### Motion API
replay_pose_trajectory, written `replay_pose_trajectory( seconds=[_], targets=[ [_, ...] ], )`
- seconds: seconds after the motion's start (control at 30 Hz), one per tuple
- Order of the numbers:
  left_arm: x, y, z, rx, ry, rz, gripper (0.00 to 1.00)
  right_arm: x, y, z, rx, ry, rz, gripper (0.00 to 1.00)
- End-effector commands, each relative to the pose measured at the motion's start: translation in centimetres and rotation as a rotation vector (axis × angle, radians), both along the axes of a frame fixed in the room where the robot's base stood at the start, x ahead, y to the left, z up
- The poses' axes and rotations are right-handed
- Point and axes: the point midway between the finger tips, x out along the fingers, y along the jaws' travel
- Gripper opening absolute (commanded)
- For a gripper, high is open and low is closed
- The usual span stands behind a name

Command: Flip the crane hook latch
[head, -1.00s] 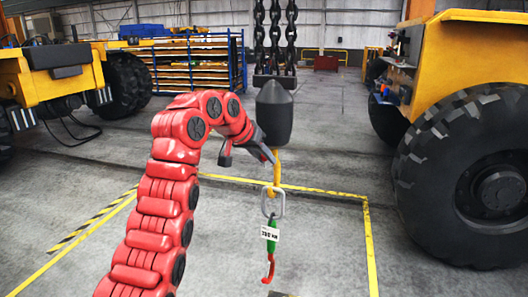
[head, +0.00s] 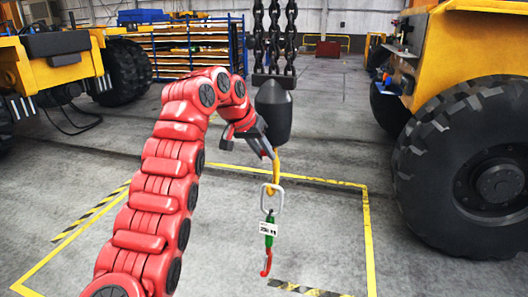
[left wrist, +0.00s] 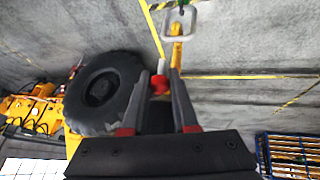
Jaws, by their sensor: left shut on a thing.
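The crane hook is a yellow hook (head: 276,168) under a black block (head: 273,110) that hangs on thick chains. It also shows in the left wrist view (left wrist: 177,40). A metal ring (head: 272,198) hangs from it, with a green and red smaller hook (head: 270,240) and a white tag below. My left gripper (head: 267,153) is at the yellow hook, just below the block. In the left wrist view its fingers (left wrist: 162,78) are shut on a small red part, seemingly the latch (left wrist: 160,85). The fingers hide part of the hook. My right gripper is not in view.
A yellow vehicle with a large black tyre (head: 485,170) stands close on the right. Another yellow vehicle (head: 50,65) is at the left. A blue rack (head: 195,48) stands behind. Yellow tape (head: 370,240) marks clear floor under the hook.

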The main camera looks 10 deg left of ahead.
Motion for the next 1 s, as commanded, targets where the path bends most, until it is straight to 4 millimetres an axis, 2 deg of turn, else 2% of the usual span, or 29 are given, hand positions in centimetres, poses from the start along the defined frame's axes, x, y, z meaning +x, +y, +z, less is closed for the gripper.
replay_pose_trajectory(
  seconds=[0.07, 0.1, 0.27, 0.67, 0.87, 1.0],
  targets=[
    [-0.1, 0.0, -0.2, -0.001, 0.006, -0.001, 0.00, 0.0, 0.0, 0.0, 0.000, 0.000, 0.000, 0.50],
    [-0.1, 0.0, -0.2, -0.001, 0.006, -0.001, 0.29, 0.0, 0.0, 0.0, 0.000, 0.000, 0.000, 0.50],
    [0.0, 0.0, -0.2, 0.000, 0.004, 0.000, 0.56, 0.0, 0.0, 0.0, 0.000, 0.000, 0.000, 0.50],
    [-0.1, 0.0, 0.3, 0.000, 0.000, -0.001, 0.56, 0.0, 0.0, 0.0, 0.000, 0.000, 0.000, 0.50],
    [-1.0, 0.6, 2.1, 0.000, -0.005, -0.002, 0.56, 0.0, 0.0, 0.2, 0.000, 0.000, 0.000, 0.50],
    [-2.0, 1.3, 4.5, -0.001, -0.003, -0.001, 0.56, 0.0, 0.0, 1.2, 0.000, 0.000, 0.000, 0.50]
  ],
)
